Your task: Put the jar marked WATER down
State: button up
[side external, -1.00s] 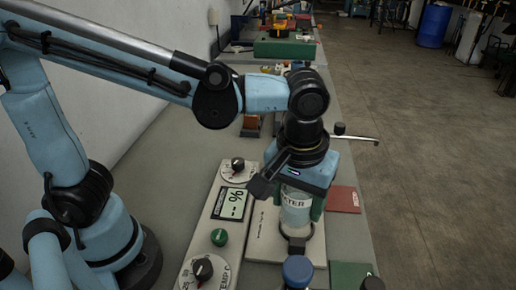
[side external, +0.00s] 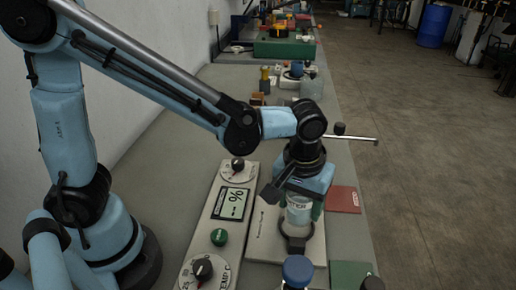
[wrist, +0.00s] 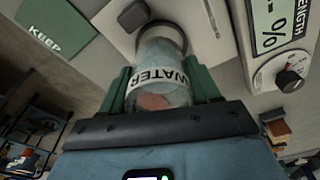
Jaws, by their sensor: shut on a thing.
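My gripper (side external: 301,205) is shut on the jar marked WATER (side external: 298,215), with a green finger on each side. The jar is clear with a pale label and hangs upright over the pale plate (side external: 263,242). In the wrist view the jar (wrist: 160,94) sits between the green fingers of my gripper (wrist: 164,88), its label upside down. Its far end is at a grey ring (wrist: 166,31) on the plate. I cannot tell whether its base touches the plate. The fingers and wrist hide part of the jar.
A control panel (side external: 208,234) with dials and a green knob stands left of the plate. A blue-lidded container (side external: 297,271) is in front. A green KEEP card (wrist: 55,27) and a red card (side external: 344,199) lie to the right. Several small items stand farther back.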

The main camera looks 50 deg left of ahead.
aim_at(299, 217)
jog(key=shift+w+a+f, duration=0.3)
jog(key=shift+w+f, duration=0.05)
jog(key=shift+w, duration=0.05)
jog(key=shift+f, duration=1.9)
jog(key=shift+f, duration=0.4)
jog(key=o, duration=1.2)
jog(key=shift+c, duration=0.2)
jog(key=r, duration=0.4)
jog(key=s+r, duration=0.1)
jog(key=r, duration=0.7)
jog(key=shift+s+d+r, duration=0.15)
jog(key=shift+d+r, duration=0.05)
jog(key=shift+d, duration=0.05)
jog(key=s+a+m+t, duration=0.1)
jog(key=a+t, duration=0.1)
jog(key=a, duration=0.2)
jog(key=s+a+m+t, duration=0.1)
jog(key=a+m+t, duration=0.1)
jog(key=a, duration=0.3)
jog(key=s+a+m+t, duration=0.1)
jog(key=a+t, duration=0.1)
jog(key=a, duration=0.3)
jog(key=shift+s+a+f+m+h, duration=0.1)
jog(key=shift+s+a+m+h, duration=0.05)
jog(key=shift+s+m+h, duration=0.15)
